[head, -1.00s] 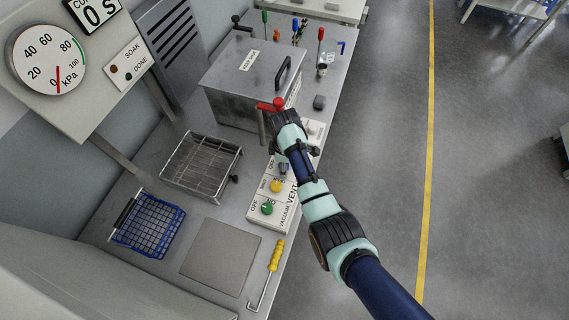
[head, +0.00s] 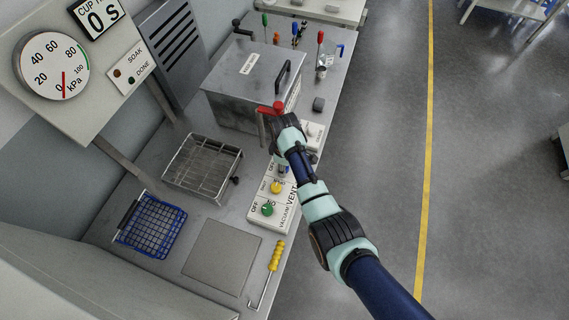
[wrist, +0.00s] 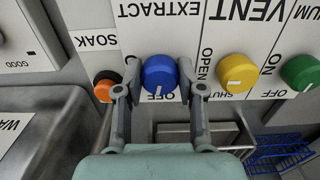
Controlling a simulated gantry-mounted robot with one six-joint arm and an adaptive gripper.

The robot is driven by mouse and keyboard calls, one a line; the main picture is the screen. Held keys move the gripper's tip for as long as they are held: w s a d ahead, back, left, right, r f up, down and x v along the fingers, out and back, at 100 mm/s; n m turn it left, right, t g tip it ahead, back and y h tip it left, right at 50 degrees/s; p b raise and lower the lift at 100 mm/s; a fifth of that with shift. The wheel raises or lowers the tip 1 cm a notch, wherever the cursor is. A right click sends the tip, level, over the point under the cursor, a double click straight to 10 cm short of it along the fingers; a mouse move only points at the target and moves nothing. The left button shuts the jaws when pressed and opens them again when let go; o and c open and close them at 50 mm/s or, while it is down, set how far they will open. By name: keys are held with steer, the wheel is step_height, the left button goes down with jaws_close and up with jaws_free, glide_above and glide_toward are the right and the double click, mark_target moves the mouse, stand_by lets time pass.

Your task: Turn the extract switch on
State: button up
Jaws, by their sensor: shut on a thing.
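The extract switch is a blue knob (wrist: 159,75) below the upside-down EXTRACT label in the wrist view. Its white mark points down the picture, toward the partly covered OFF label. My gripper (wrist: 160,92) is shut on the blue knob, one finger on each side. In the head view my gripper (head: 284,145) is over the far end of the white switch panel (head: 257,217), and the knob is mostly hidden by my arm.
The yellow vent knob (head: 277,187) and green vacuum knob (head: 267,209) sit along the same panel. An orange knob (wrist: 103,90) by SOAK is close to one finger. A wire basket (head: 187,187), a blue basket (head: 171,213) and a metal box (head: 232,112) stand nearby.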

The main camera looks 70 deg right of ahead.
steer(key=m+p, duration=0.2)
steer(key=m, duration=0.1)
steer(key=shift+r+m, duration=0.2)
steer(key=shift+m, duration=0.1)
steer(key=m+p, duration=0.1)
steer(key=m, duration=0.3)
steer(key=shift+m+p, duration=0.3)
steer(key=m, duration=0.3)
steer(key=shift+w+a+f+m+p, duration=0.1)
steer(key=shift+m+p, duration=0.2)
steer(key=shift+p, duration=0.1)
steer(key=shift+m, duration=1.8)
steer(key=o, duration=1.1)
steer(key=shift+o, duration=0.2)
step_height(320, 180, up, 12)
